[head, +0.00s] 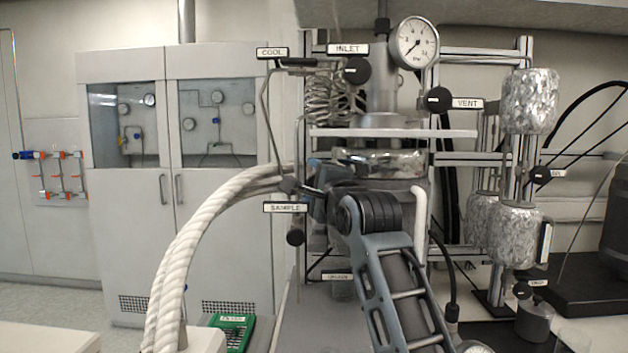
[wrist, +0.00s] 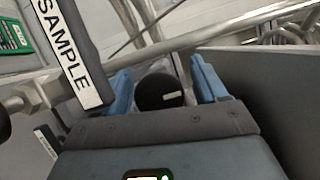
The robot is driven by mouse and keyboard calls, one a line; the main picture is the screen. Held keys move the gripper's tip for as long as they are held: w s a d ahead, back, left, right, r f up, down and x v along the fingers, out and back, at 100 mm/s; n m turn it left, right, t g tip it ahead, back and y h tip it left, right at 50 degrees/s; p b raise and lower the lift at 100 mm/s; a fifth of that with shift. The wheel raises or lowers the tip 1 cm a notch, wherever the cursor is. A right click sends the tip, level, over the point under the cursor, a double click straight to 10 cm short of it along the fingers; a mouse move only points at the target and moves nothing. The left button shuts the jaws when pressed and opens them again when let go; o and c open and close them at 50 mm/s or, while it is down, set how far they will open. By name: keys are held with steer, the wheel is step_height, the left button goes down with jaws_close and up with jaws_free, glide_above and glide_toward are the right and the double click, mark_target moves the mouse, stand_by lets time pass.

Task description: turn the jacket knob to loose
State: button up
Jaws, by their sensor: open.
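My gripper (wrist: 163,84) has its two blue fingers spread apart in the wrist view. A round black knob (wrist: 160,93) with a small white mark shows between them, with space on both sides. No label for the jacket knob is readable, so I cannot tell for sure that this is it. In the head view my gripper (head: 317,172) is at the left side of the reactor (head: 380,162), partly hidden by my own arm, and the knob between the fingers is hidden there.
The SAMPLE label (wrist: 72,48) is close to the left finger; it also shows in the head view (head: 285,207). Thick white hoses (head: 200,215) curve left of my gripper. COOL (head: 272,53), INLET (head: 348,49) and VENT (head: 468,103) labels are above. A gauge (head: 414,43) is on top.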

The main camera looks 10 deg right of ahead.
steer(key=shift+c, duration=0.5)
steer(key=c, duration=0.9)
steer(key=shift+f, duration=0.1)
steer(key=shift+n, duration=0.3)
steer(key=shift+f+n+g+h, duration=0.15)
steer(key=shift+n+g, duration=0.35)
steer(key=shift+n, duration=0.65)
steer(key=shift+f+n+g+h, duration=0.1)
steer(key=shift+n+g+h, duration=0.3)
steer(key=shift+n, duration=0.75)
steer(key=o, duration=1)
steer(key=shift+r, duration=0.1)
